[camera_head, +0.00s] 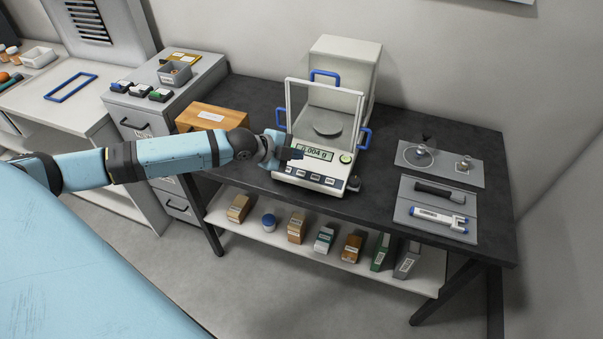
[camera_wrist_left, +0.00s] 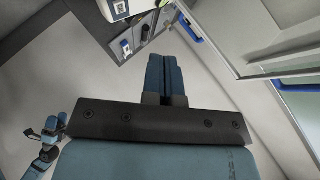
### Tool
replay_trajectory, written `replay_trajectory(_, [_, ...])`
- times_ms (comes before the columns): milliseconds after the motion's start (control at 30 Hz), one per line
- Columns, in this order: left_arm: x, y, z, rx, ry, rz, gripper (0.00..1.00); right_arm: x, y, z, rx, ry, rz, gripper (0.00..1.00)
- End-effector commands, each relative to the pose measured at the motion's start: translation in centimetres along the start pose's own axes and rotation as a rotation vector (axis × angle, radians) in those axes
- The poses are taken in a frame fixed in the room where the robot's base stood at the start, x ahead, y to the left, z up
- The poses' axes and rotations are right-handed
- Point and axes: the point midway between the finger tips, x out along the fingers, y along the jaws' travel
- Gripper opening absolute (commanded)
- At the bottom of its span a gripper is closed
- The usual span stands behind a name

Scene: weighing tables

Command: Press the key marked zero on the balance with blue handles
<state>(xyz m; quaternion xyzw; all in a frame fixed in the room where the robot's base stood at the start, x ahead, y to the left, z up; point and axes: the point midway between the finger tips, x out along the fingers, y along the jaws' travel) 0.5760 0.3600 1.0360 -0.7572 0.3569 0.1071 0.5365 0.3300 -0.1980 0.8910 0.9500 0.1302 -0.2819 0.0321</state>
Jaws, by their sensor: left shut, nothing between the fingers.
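The balance with blue handles (camera_head: 345,99) stands on the dark table, with blue handles on its top and both sides. Its display (camera_head: 316,153) reads about 0.004 g. Several small dark keys (camera_head: 315,178) line its lower front, their marks too small to read, and a round green-marked button (camera_head: 346,158) sits right of the display. My left gripper (camera_head: 293,153) is shut and empty, in front of the left end of the display and above the keys. Contact cannot be told. Its shut fingers (camera_wrist_left: 165,78) also show in the left wrist view, with a blue handle (camera_wrist_left: 188,26) nearby.
A wooden box (camera_head: 212,119) stands left of the balance, behind my left arm. Grey trays (camera_head: 408,208) with tools and weights lie to the right. A small dark round object (camera_head: 354,184) sits at the balance's front right corner. A lower shelf (camera_head: 375,272) holds several boxes.

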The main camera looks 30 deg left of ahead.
Motion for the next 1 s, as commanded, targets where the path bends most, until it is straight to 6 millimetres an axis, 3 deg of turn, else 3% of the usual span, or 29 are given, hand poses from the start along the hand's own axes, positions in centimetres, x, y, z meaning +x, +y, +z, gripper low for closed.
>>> replay_trajectory(633, [5.2,4.0,3.8,0.0,0.0,-0.001,0.0,3.7,-0.7,5.9,0.001,-0.009,-0.02,0.65])
replay_trajectory(1000, [6.1,4.4,4.4,0.0,0.0,0.0,0.0,4.3,-0.2,6.7,-0.001,-0.007,-0.011,0.65])
